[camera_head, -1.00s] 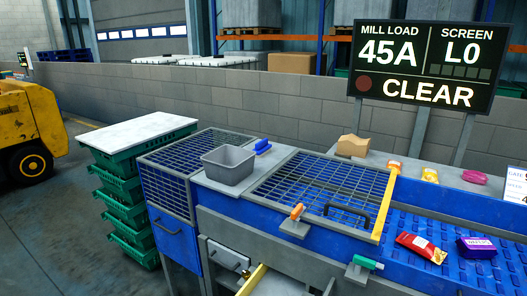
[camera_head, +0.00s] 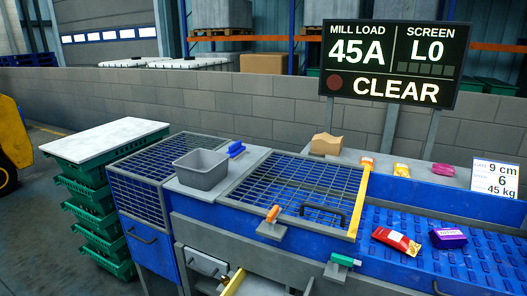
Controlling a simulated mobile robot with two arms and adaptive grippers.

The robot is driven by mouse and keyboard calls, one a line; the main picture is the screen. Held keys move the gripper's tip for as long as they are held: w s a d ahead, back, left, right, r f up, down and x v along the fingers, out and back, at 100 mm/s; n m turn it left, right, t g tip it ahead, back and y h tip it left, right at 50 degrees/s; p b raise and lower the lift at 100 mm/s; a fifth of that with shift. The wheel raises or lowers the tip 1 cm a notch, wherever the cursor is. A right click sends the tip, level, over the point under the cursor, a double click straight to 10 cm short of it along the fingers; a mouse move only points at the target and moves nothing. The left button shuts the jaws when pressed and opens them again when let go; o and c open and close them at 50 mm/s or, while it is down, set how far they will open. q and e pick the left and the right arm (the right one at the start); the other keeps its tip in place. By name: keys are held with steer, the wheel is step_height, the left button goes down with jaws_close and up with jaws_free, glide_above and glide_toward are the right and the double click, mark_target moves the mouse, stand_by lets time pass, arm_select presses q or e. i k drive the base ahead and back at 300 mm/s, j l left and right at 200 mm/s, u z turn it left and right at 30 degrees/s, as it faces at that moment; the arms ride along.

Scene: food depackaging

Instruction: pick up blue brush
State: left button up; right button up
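The blue brush (camera_head: 236,149) lies on the grey ledge behind and to the right of a grey open tub (camera_head: 201,169). It sits just left of the metal grid (camera_head: 290,185). Nothing touches it from above. Neither of my grippers shows in the head view.
A cardboard piece (camera_head: 326,144) sits at the back. Green crates (camera_head: 93,205) with a white top stand at left. A sign (camera_head: 394,62) stands behind.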

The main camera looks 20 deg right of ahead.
mark_target(236, 150)
steer(key=i+j+z, duration=0.5)
steer(key=j, duration=0.15)
steer(key=i+j+z, duration=0.1)
steer(key=j+z, duration=0.15)
steer(key=j, duration=0.1)
